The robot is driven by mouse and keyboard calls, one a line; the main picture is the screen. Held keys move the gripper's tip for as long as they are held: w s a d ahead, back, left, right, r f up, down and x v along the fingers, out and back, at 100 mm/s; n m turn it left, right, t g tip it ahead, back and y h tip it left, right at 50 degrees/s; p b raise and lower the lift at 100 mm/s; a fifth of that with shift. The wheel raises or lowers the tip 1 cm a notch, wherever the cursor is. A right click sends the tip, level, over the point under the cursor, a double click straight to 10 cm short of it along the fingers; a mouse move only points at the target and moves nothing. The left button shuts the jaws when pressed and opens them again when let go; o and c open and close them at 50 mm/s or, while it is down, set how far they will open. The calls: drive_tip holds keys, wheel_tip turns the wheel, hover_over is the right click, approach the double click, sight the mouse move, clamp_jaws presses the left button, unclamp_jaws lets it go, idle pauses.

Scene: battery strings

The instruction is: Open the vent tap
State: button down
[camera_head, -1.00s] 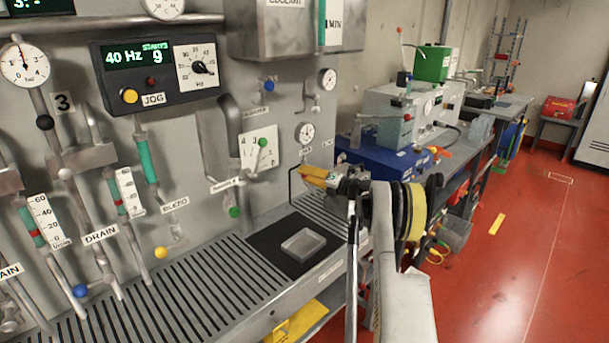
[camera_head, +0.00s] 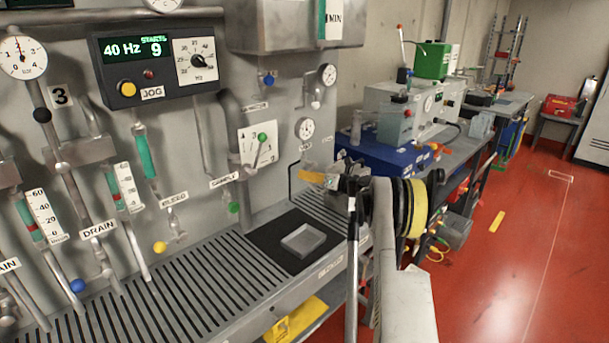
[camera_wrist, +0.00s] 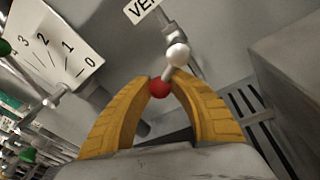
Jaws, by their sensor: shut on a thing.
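The vent tap shows in the wrist view as a short metal lever with a white ball (camera_wrist: 177,54) at its upper part and a red ball (camera_wrist: 160,88) at its end. A partly cut-off label beginning "VE" (camera_wrist: 140,9) is above it. My gripper (camera_wrist: 160,82) has its yellow fingers closed around the red ball at their tips. In the head view my gripper (camera_head: 312,178) is against the right part of the panel, above the drip grate. The tap itself is hard to make out there.
A numbered scale (camera_wrist: 55,45) is left of the tap in the wrist view. A lever with a green ball (camera_head: 262,137) is left of my gripper. The grate (camera_head: 190,285) holds a small metal tray (camera_head: 303,241).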

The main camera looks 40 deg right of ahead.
drive_tip(key=shift+w+d+f+n+g+h+b, duration=0.15)
drive_tip(key=shift+d+f+n+h, duration=0.45)
drive_tip(key=shift+n, duration=1.1)
drive_tip(key=shift+d+f+n+g+h+b, duration=0.1)
drive_tip(key=shift+d+f+n+h+b, duration=0.2)
drive_tip(key=shift+d+n, duration=1)
drive_tip(key=shift+w+d+f+n+g+h+b, duration=0.1)
drive_tip(key=shift+d+f+n+h, duration=0.35)
drive_tip(key=shift+n, duration=1.65)
drive_tip(key=shift+a+r, duration=0.1)
drive_tip(key=shift+r, duration=0.05)
drive_tip(key=c, duration=1.1)
unclamp_jaws()
drive_tip(key=shift+s, duration=0.15)
drive_tip(key=shift+c, duration=0.2)
drive_tip(key=a+v, duration=0.1)
drive_tip(key=v, duration=1.1)
drive_tip(key=shift+d, duration=0.4)
